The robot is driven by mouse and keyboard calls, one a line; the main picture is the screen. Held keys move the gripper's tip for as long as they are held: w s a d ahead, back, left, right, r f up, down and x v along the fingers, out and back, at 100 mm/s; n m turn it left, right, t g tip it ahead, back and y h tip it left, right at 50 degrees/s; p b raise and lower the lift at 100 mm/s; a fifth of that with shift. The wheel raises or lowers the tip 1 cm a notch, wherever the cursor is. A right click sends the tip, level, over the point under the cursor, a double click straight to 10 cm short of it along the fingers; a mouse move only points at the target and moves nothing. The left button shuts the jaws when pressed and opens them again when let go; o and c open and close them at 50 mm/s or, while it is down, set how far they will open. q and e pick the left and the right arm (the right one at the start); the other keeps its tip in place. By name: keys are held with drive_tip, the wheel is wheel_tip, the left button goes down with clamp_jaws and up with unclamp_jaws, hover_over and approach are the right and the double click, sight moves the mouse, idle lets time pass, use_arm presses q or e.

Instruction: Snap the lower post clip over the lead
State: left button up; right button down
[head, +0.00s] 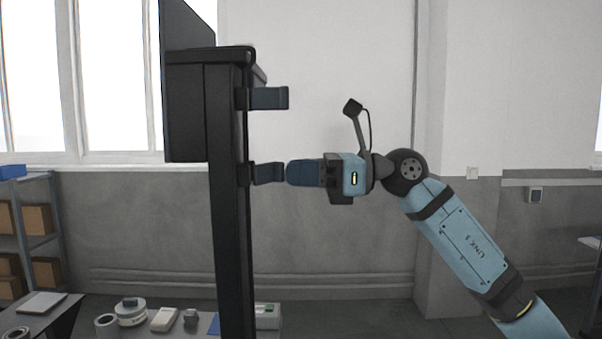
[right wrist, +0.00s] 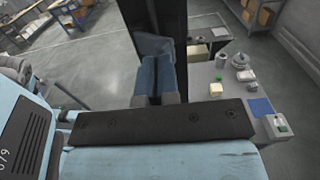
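A tall black post (head: 226,210) stands left of centre in the head view. It bears an upper clip (head: 270,98) and a lower clip (head: 268,174), both dark blue-grey and sticking out to the right. My right gripper (head: 290,172) comes in from the right at the lower clip's height, its blue fingertips close to the clip's outer end; I cannot tell if they touch. In the right wrist view the blue fingers (right wrist: 157,72) lie side by side, together and with nothing seen between them, before the lower clip (right wrist: 152,45) and post. I cannot make out the lead. My left gripper is out of view.
A dark panel (head: 185,90) is fixed at the post's top left. A low bench behind the post carries a tape roll (head: 106,325), a round tin (head: 131,312), a meter (head: 164,320) and a box (head: 267,316). A shelf (head: 38,240) stands far left. Space right of the post is open around my arm.

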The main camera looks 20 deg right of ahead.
drive_tip(key=shift+s+d+f+b, duration=0.1)
drive_tip(key=shift+s+d+b, duration=0.2)
drive_tip(key=shift+d, duration=0.15)
drive_tip(key=shift+b+v, duration=0.95)
drive_tip(key=shift+v, duration=1.8)
drive_tip(key=shift+w, duration=0.1)
